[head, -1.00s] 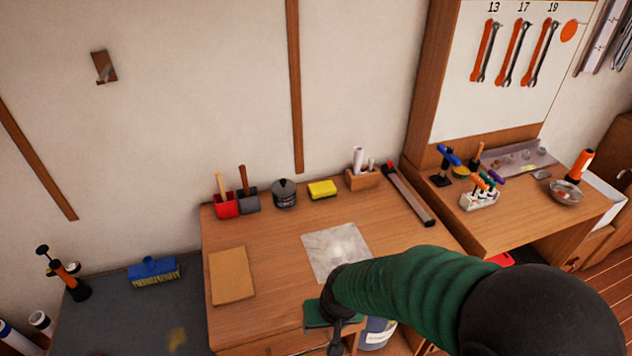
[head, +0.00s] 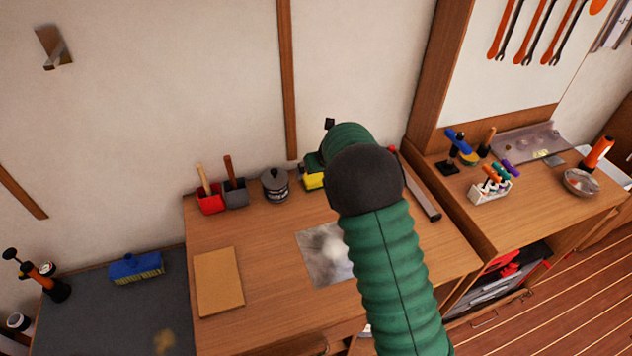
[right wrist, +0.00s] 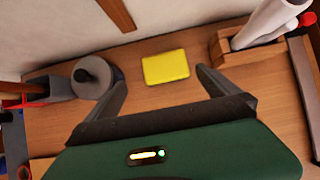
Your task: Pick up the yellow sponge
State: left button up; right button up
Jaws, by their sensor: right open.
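The yellow sponge (right wrist: 166,67) lies flat on the wooden desk near the wall. In the right wrist view it sits ahead of my right gripper (right wrist: 162,78), roughly centred between the two dark fingers. The gripper is open and empty. In the head view only a small piece of the sponge (head: 313,181) shows, since my green right arm covers the rest. My left gripper is in neither view.
A grey lidded pot (head: 275,185) stands left of the sponge, and a wooden holder with white rolls (right wrist: 250,40) stands right of it. Red and grey bins (head: 210,200) are farther left. A brown board (head: 219,281) and a pale sheet (head: 318,255) lie on the desk.

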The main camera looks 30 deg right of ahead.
aim_at(317, 175)
jog(key=x, duration=0.3)
jog(key=shift+w+d+f, duration=0.2)
jog(key=shift+d+f, duration=0.1)
jog(key=shift+d, duration=0.05)
jog(key=shift+d+f, duration=0.2)
jog(key=shift+f, duration=0.1)
jog(key=x, duration=0.3)
jog(key=shift+w+d+f, duration=0.1)
jog(key=shift+f, duration=0.25)
jog(key=shift+w+f, duration=0.3)
jog(key=shift+w, duration=0.05)
jog(key=shift+s, duration=0.1)
jog(key=c, duration=1.3)
jog(key=shift+o, duration=0.2)
jog(key=shift+r, duration=0.15)
